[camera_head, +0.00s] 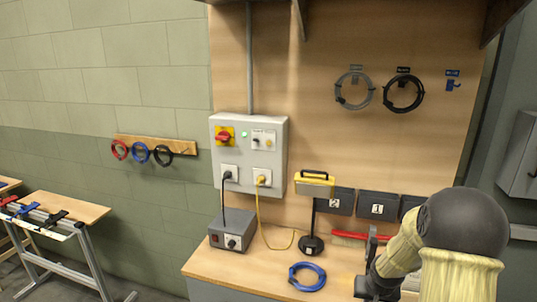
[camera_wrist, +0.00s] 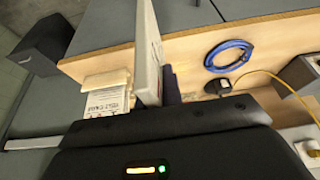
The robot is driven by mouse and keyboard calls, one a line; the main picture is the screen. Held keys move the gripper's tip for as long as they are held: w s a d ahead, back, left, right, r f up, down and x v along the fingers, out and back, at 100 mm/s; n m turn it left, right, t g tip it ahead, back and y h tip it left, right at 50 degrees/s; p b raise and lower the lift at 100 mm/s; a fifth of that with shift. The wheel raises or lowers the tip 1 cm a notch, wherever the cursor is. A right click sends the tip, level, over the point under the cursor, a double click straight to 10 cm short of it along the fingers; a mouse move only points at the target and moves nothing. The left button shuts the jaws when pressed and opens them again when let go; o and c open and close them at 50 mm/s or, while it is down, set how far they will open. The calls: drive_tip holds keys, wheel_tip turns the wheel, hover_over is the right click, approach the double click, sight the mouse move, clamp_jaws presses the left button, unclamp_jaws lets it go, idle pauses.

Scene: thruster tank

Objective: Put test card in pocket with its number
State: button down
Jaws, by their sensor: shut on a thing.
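My gripper (camera_wrist: 158,92) is shut on a pale test card (camera_wrist: 149,45), which stands up between the fingers, seen nearly edge-on in the wrist view. Its number cannot be read. In the head view my gripper (camera_head: 371,262) is low over the right part of the bench, partly behind my arm. Dark pockets marked 2 (camera_head: 335,201) and 1 (camera_head: 377,206) hang on the back board, above and behind my gripper. A third pocket (camera_head: 409,204) is mostly hidden by my arm. Another white card lettered "TEST CARD" (camera_wrist: 104,103) lies by a small wooden block (camera_wrist: 108,78).
A blue cable coil (camera_head: 307,276) lies on the bench (camera_head: 205,262). A switch panel (camera_head: 248,130) is on the board.

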drive_tip(key=s+a+f+n, duration=0.1)
drive_tip(key=s+a+f, duration=0.1)
drive_tip(key=a+f, duration=0.4)
drive_tip(key=s+a+f+n+y, duration=0.1)
drive_tip(key=s+a+f, duration=0.1)
drive_tip(key=a+f, duration=0.5)
wheel_tip(320, 180, down, 5)
drive_tip(key=shift+a+r+n, duration=0.1)
drive_tip(key=shift+a+n, duration=0.1)
drive_tip(key=shift+n, duration=0.2)
drive_tip(key=shift+s, duration=0.15)
drive_tip(key=shift+d, duration=0.15)
